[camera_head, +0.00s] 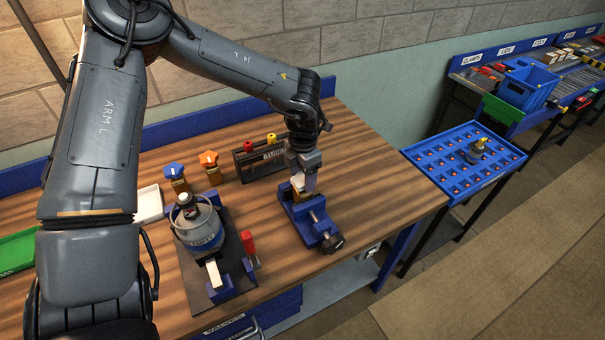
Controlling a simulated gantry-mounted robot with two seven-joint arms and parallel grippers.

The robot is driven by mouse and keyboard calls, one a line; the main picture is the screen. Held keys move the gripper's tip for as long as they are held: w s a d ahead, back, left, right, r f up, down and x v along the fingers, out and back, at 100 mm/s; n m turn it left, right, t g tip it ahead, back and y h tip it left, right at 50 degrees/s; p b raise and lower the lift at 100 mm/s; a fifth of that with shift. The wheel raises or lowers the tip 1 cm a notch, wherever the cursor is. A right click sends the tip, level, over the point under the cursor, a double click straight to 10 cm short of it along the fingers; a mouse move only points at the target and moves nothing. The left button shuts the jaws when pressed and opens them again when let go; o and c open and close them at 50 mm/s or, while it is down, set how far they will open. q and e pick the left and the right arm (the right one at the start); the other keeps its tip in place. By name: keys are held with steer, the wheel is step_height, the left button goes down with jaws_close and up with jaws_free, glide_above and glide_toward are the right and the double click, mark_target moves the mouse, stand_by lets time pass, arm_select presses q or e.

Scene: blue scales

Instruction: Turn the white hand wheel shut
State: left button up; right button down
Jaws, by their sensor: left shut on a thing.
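A blue vise (311,222) stands on the wooden bench and holds a small brass-coloured valve body (297,196), mostly hidden. My left gripper (303,184) points down over the vise. Its jaws are shut on the white hand wheel at the top of the valve, and only a little of the pale wheel shows between and beside them. How far the wheel is turned cannot be seen. My right gripper is not in view.
Valves with a blue knob (174,170) and an orange knob (208,158) stand left of the vise. A tool rack (260,159) is behind it. A round pot (199,226) and red-handled clamp (249,246) stand to its left. The bench right of the vise is clear.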

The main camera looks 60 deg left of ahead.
mark_target(303, 179)
arm_select(q)
steer(key=shift+m, duration=0.7)
steer(key=o, duration=1.1)
steer(key=shift+c, duration=0.2)
steer(key=shift+r, duration=0.1)
step_height(303, 179, up, 11)
steer(key=p, duration=0.1)
steer(key=shift+d, duration=0.1)
